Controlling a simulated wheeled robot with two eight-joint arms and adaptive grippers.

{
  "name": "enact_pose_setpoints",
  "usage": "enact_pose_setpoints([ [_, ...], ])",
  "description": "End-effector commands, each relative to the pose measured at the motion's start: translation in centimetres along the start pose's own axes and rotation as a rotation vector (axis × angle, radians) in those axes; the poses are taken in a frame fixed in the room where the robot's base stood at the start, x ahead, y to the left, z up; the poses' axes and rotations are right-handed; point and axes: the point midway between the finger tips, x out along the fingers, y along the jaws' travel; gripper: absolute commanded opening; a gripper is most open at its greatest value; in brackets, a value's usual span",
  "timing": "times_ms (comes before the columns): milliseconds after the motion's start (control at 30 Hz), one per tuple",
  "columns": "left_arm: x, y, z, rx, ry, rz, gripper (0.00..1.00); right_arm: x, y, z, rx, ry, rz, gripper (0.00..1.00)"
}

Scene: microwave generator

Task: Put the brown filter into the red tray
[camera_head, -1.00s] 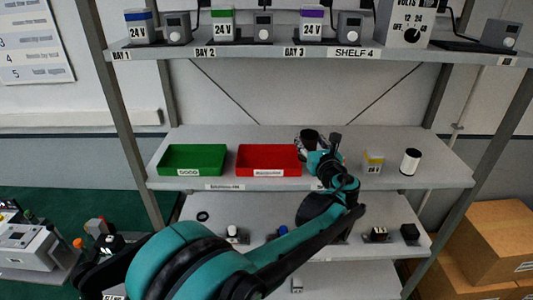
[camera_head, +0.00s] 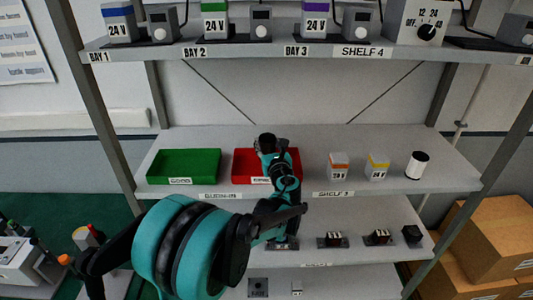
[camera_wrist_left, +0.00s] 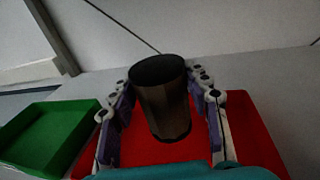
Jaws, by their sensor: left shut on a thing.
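The brown filter (camera_wrist_left: 160,98) is a dark brown cylinder with a black top. My left gripper (camera_wrist_left: 162,110) is shut on it, with a finger on each side, in the left wrist view. In the head view the filter (camera_head: 267,141) and left gripper (camera_head: 268,148) are over the red tray (camera_head: 243,171) on the middle shelf. The red tray (camera_wrist_left: 255,150) shows behind and below the filter in the wrist view. The filter looks upright and seems above the tray floor; the exact gap cannot be told. My right gripper is not in view.
A green tray (camera_head: 184,165) stands just left of the red one. To the right on the same shelf are an orange-topped block (camera_head: 338,166), a yellow-topped block (camera_head: 377,167) and a white cylinder (camera_head: 416,165). Small parts sit on the shelf below.

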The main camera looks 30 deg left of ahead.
Motion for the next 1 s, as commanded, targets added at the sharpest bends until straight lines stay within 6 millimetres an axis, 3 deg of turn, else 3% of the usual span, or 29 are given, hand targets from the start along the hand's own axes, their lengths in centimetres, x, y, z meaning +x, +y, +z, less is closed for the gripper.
enact_pose_setpoints([
  [333, 0.4, 0.3, -3.9, 0.0, 0.0, 0.0, 0.17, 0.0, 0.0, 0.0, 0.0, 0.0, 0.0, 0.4],
  [700, 0.4, 0.3, -4.5, 0.0, 0.0, 0.0, 0.17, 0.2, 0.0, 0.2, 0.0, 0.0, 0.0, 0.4],
  [733, 0.4, 0.3, -4.5, 0.0, 0.0, 0.0, 0.5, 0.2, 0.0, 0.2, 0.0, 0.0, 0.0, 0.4],
  [800, 0.4, 0.3, -4.4, 0.0, 0.0, 0.0, 0.68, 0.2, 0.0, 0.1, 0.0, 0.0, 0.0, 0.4],
  [1000, 0.4, 0.3, -4.4, 0.0, 0.0, 0.0, 0.68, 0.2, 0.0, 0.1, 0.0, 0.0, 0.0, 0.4],
])
